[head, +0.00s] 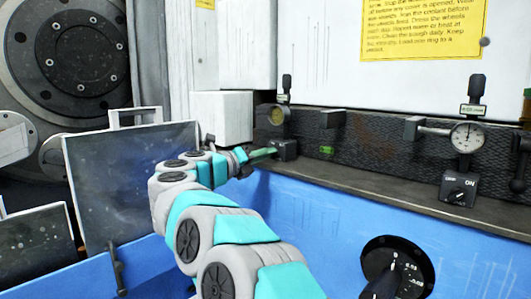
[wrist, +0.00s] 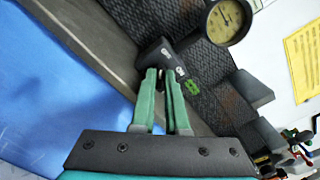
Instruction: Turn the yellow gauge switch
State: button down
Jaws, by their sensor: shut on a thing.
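The yellow-faced gauge (head: 277,116) stands at the back of the ledge, left of centre in the head view. It also shows at the top of the wrist view (wrist: 229,20). Its switch is a small black box (head: 287,149) at the foot of the gauge post, with light markings on its face in the wrist view (wrist: 160,55). My gripper (head: 271,152) reaches this switch from the left. In the wrist view its green fingers (wrist: 163,74) are close together at the box, shut on the switch knob, which they mostly hide. The knob's angle cannot be seen.
A white-faced gauge (head: 467,135) with its own black ON switch (head: 459,189) stands to the right on the ledge. A large black dial (head: 397,270) is on the blue front panel (head: 320,225). A grey panel with a handle (head: 130,180) stands left of my arm.

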dwell(0.3)
jog(key=c, duration=0.9)
grip_release()
jog(key=b+v, duration=0.1)
jog(key=v, duration=0.6)
jog(key=shift+s+a, duration=0.25)
jog(key=shift+s, duration=0.05)
